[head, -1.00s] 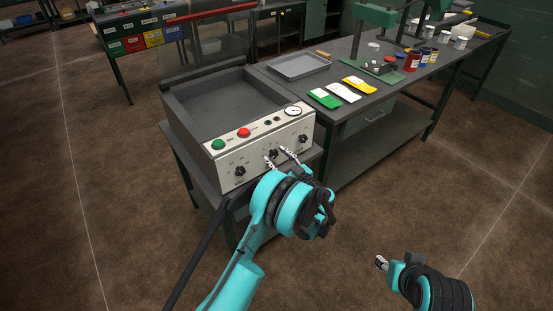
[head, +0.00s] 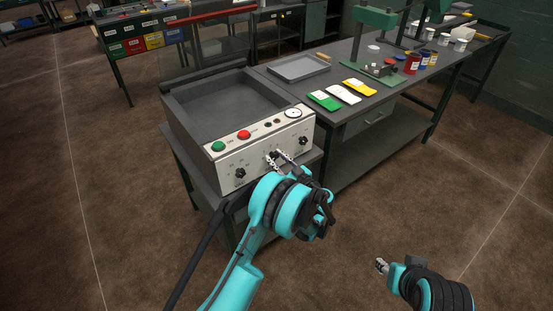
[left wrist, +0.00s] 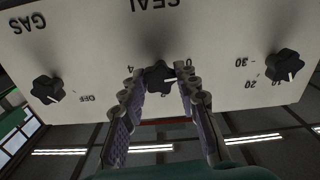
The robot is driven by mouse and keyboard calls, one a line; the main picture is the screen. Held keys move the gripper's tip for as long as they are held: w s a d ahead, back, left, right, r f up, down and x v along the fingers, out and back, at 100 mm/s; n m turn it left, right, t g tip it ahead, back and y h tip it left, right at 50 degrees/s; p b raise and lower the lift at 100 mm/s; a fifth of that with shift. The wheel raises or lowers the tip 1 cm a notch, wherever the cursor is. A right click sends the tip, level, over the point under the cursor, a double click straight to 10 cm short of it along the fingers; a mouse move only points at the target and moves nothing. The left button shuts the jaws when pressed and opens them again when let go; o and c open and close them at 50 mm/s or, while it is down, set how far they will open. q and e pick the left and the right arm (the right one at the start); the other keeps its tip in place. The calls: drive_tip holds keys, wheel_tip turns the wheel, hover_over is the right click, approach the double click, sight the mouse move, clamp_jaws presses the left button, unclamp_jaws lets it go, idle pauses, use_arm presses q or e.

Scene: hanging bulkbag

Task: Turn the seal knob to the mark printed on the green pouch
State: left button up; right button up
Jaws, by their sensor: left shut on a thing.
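The seal knob (left wrist: 159,77) is a black lobed knob under the word SEAL, which shows upside down in the left wrist view. My left gripper (head: 280,159) is shut on this knob, one finger on each side, on the cream front panel (head: 256,151) of the machine. Its fingers also show in the left wrist view (left wrist: 160,90). My right gripper (head: 381,266) is over the floor at lower right, away from everything.
Two other black knobs flank the seal knob: the GAS knob (left wrist: 47,90) and another (left wrist: 285,66). Above them are a green button (head: 218,147), a red button (head: 243,135) and a gauge (head: 293,112). A white pouch (head: 343,94) and yellow pouch (head: 359,86) lie beside the green one.

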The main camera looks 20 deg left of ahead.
use_arm(q)
drive_tip(key=m, duration=0.7)
drive_tip(key=shift+m, duration=0.4)
drive_tip(key=m, duration=1)
drive_tip(key=shift+m, duration=0.4)
drive_tip(key=m, duration=0.3)
drive_tip(key=shift+m, duration=0.3)
drive_tip(key=m, duration=0.6)
drive_tip(key=shift+m, duration=0.3)
